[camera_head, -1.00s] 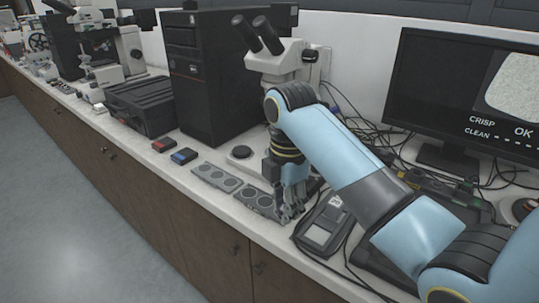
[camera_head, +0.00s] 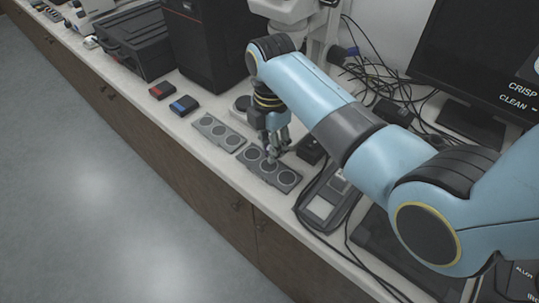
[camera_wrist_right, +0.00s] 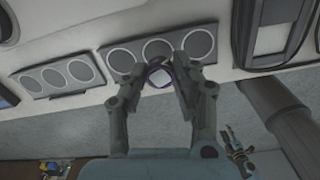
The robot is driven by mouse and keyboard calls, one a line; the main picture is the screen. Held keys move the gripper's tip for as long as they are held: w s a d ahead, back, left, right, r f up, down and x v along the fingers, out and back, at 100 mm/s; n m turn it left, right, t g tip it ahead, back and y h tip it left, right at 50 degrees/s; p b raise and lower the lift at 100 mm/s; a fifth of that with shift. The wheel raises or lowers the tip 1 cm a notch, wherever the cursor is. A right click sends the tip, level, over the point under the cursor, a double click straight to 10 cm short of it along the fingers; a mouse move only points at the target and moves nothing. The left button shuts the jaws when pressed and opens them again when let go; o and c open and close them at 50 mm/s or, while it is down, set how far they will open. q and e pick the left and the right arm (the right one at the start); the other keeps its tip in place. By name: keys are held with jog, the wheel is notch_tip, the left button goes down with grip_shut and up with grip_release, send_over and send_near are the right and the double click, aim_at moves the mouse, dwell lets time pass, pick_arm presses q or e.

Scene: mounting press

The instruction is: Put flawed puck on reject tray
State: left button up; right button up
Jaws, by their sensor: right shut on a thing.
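My right gripper (camera_head: 275,150) points down over a grey tray (camera_head: 281,185) with three round ringed places. In the right wrist view the right gripper (camera_wrist_right: 172,72) is shut on a small dark puck (camera_wrist_right: 160,76) with a pale, squarish patch on its face. The puck is in front of the tray's middle part; whether it touches the tray I cannot tell. A second, similar tray (camera_head: 240,146) lies to the left, its three rings uncovered. No label shows which tray is for rejects.
A red box (camera_head: 161,90) and a blue box (camera_head: 184,105) lie left of the trays. A handheld device (camera_head: 325,203) with a cable lies to the right. A black computer tower (camera_head: 202,45) and a microscope base stand behind. The counter's front edge is close.

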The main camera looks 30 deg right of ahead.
aim_at(269, 166)
jog(key=shift+w+a+f, duration=0.1)
jog(key=shift+a+f, duration=0.1)
jog(key=shift+f, duration=0.55)
notch_tip(269, 166, down, 2)
jog(key=shift+f, duration=0.35)
jog(key=o, duration=0.9)
jog(key=shift+f, duration=0.1)
pick_arm(q)
jog(key=shift+w+d, duration=0.1)
jog(key=shift+w, duration=0.3)
pick_arm(e)
jog(key=shift+o, duration=0.2)
